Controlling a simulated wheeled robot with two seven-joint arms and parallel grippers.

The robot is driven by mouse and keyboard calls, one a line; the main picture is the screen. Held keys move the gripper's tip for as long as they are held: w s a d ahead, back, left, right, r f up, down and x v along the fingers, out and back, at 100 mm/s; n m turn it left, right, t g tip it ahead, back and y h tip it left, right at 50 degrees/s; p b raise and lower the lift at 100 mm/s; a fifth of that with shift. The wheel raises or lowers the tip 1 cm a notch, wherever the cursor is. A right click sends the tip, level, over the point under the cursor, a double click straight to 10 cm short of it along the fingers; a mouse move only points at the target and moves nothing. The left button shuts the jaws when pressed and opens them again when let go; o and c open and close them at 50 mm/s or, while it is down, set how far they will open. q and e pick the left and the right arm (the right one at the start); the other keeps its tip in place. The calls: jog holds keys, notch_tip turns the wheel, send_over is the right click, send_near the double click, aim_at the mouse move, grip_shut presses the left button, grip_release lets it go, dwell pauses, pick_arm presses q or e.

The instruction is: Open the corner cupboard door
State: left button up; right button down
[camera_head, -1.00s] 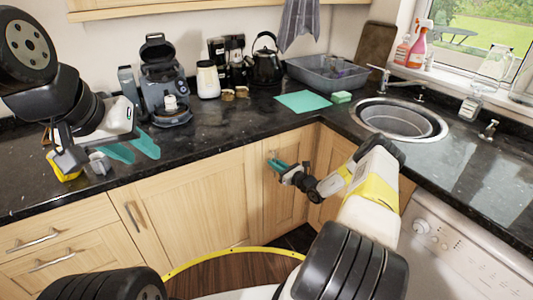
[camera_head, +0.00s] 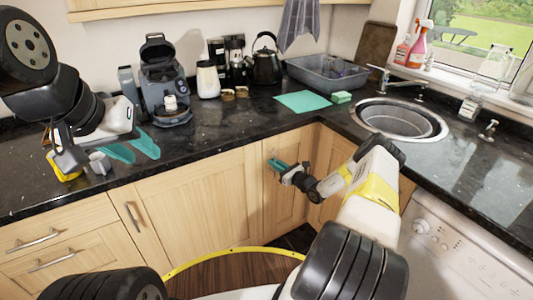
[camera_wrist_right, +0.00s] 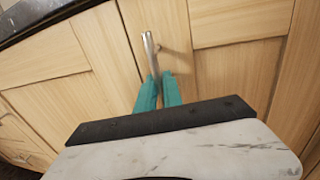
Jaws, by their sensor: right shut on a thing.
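The corner cupboard door (camera_head: 284,200) is light wood and stands closed below the counter's inner corner. Its metal bar handle (camera_wrist_right: 150,50) shows in the right wrist view. My right gripper (camera_head: 277,164) is at the handle, and its teal fingers (camera_wrist_right: 158,88) are shut on the lower part of the bar. The upper end of the bar sticks out beyond the fingers. My left gripper (camera_head: 132,150) is over the left counter, its two teal fingers spread apart and empty.
The black counter (camera_head: 220,135) runs above the cupboards and turns at the corner. A white appliance (camera_head: 450,255) stands right of my right arm. A neighbouring cupboard door (camera_head: 195,210) with its own handle is to the left.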

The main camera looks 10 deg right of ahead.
dwell(0.6)
jog(key=s+d+n+g+y, duration=0.4)
jog(key=s+d+g+y, duration=0.1)
jog(key=s+d, duration=0.6)
jog(key=shift+s+d+n+y, duration=0.15)
jog(key=shift+d+n+y, duration=0.2)
jog(key=shift+d, duration=0.45)
jog(key=c, duration=1.5)
grip_release()
